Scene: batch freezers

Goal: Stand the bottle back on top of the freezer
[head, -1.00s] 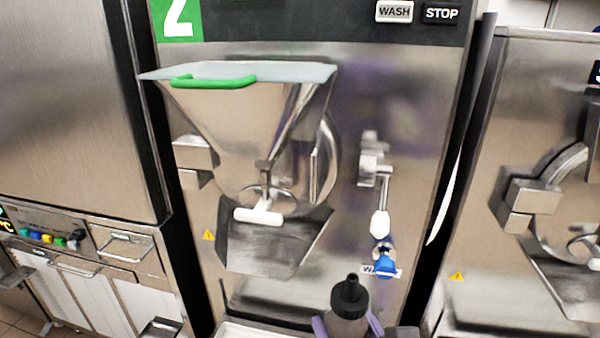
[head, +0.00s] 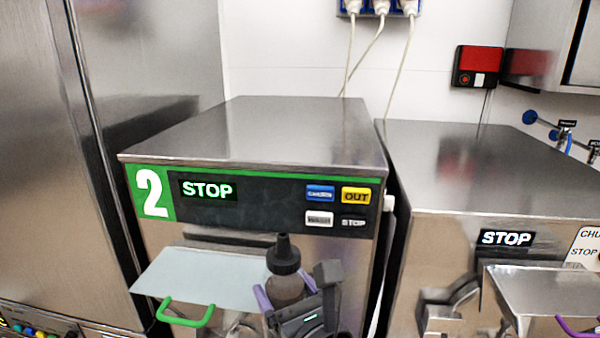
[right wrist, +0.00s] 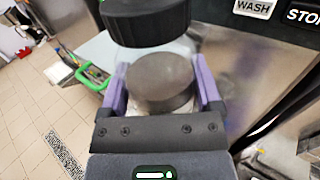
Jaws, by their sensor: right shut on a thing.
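The bottle (head: 288,286) has a dark grey body and a black nozzle cap. My right gripper (head: 285,296) is shut on it, with purple fingers on both sides of the body. The bottle is about upright in front of the control panel, below the top of the freezer. In the right wrist view the bottle (right wrist: 160,82) sits between the purple fingers (right wrist: 160,88), its black cap toward the top. The freezer marked 2 (head: 270,130) has a flat, bare steel top. My left gripper does not show.
A hopper lid (head: 195,275) with a green handle juts from the freezer's front beside the bottle. A second freezer (head: 480,160) stands at the right, a tall steel cabinet (head: 170,90) at the left. Cables (head: 370,55) hang from wall sockets behind.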

